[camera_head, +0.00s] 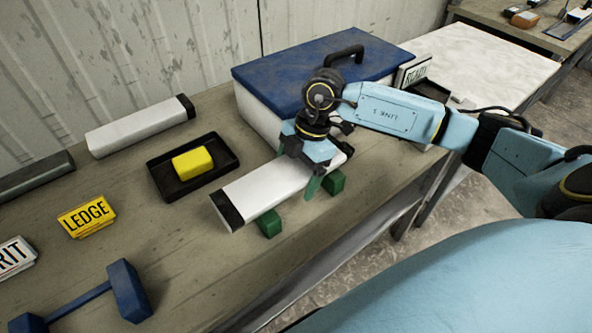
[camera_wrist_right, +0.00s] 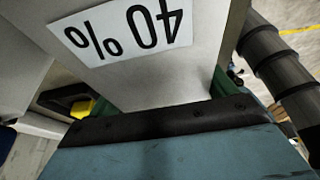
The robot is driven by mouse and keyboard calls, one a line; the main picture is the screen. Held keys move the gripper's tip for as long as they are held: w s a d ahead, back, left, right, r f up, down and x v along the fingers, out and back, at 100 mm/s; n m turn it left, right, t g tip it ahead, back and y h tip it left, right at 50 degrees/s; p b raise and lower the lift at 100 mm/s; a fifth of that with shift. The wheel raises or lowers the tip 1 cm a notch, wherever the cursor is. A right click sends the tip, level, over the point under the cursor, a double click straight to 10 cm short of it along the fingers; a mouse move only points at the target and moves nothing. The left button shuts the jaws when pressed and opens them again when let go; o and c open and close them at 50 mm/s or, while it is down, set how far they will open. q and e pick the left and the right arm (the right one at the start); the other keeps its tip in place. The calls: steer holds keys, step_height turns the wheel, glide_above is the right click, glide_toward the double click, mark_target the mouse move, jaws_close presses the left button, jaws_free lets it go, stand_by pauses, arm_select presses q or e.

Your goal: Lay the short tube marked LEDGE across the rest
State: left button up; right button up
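A white tube (camera_head: 262,190) with black ends lies across two green blocks (camera_head: 268,223) near the table's front edge. My right gripper (camera_head: 318,165) is over its far right part, one green finger down along the near side. In the right wrist view a white surface marked 40% (camera_wrist_right: 150,70), apparently this tube, sits between both green fingers (camera_wrist_right: 168,98) with no gap showing. A second white tube (camera_head: 140,126) lies at the back left. The word LEDGE shows on a yellow card (camera_head: 87,215); I see no such mark on either tube. My left gripper is out of view.
A black tray (camera_head: 165,186) holds a yellow block (camera_head: 193,163). A blue-lidded box (camera_head: 290,75) stands behind my right gripper. A dark tube (camera_head: 35,176), a white card (camera_head: 14,257) and a blue two-block stand (camera_head: 130,290) are at left.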

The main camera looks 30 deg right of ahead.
steer(key=o, duration=0.3)
steer(key=v, duration=1.2)
steer(key=shift+r+p, duration=0.2)
steer(key=shift+p, duration=0.2)
